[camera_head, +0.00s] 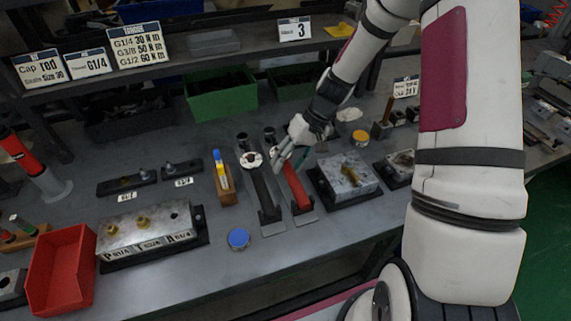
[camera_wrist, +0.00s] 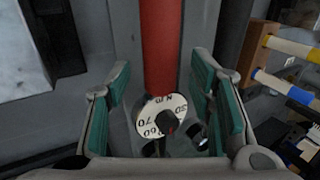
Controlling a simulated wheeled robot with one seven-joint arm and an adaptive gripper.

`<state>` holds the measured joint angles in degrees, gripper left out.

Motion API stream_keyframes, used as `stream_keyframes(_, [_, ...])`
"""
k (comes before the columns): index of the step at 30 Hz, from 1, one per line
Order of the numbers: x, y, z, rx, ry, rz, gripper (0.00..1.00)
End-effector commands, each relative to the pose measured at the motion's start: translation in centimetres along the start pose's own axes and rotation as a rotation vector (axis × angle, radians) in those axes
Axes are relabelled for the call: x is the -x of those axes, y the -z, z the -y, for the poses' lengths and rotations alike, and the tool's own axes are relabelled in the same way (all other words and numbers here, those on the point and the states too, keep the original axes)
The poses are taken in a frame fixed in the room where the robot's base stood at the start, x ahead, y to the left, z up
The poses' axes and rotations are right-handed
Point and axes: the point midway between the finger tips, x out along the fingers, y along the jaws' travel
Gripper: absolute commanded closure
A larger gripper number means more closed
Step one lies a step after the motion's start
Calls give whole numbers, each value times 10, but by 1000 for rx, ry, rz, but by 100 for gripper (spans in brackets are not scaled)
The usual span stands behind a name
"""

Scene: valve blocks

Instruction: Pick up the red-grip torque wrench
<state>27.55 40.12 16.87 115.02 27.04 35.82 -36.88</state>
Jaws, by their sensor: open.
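The red-grip torque wrench (camera_head: 295,187) lies in a grey holder on the bench, its red handle pointing toward the front. In the wrist view its red grip (camera_wrist: 160,45) runs up from a round white dial with numbers (camera_wrist: 163,116). My gripper (camera_head: 288,158) is over the rear end of this wrench. In the wrist view my gripper (camera_wrist: 165,105) is open, with one green-padded finger on each side of the dial and space between pads and wrench. The wrench head below the dial is partly hidden.
A black-grip wrench (camera_head: 262,189) with a white dial lies close to the left. A metal valve block (camera_head: 347,173) sits close to the right. A wooden holder (camera_head: 227,190) with blue and yellow items stands further left. A blue round cap (camera_head: 238,238) lies in front.

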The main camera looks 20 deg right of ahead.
Motion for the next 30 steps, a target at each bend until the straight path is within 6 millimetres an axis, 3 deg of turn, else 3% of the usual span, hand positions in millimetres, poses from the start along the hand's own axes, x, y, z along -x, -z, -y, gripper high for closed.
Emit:
stream_keyframes(4, [-14,0,0,-2,1,-1,51])
stream_keyframes(12, [-16,1,0,-1,0,-2,54])
stream_keyframes(18, [-16,1,0,-1,0,-2,99])
stream_keyframes(30, [-14,1,0,0,-1,-4,100])
